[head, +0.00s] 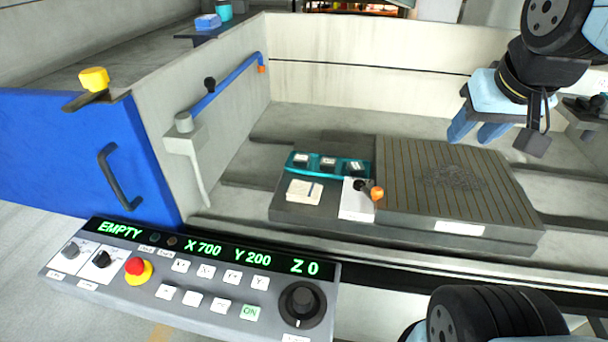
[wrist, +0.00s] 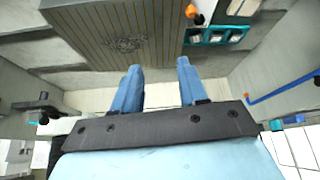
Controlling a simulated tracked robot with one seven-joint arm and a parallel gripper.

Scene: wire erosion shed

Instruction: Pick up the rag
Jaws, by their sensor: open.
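My gripper (head: 474,138) hangs open and empty above the back of the dark ribbed plate (head: 405,165), at the upper right of the head view. Its two blue fingers stand apart in the wrist view (wrist: 159,70), with nothing between them. My gripper touches neither.
A teal tray (head: 297,168) with several small pieces lies behind the cream square. A white block with an orange knob (head: 377,193) stands beside the square. A blue lever (head: 225,86) is on the left wall. The control panel (head: 190,275) is in front.

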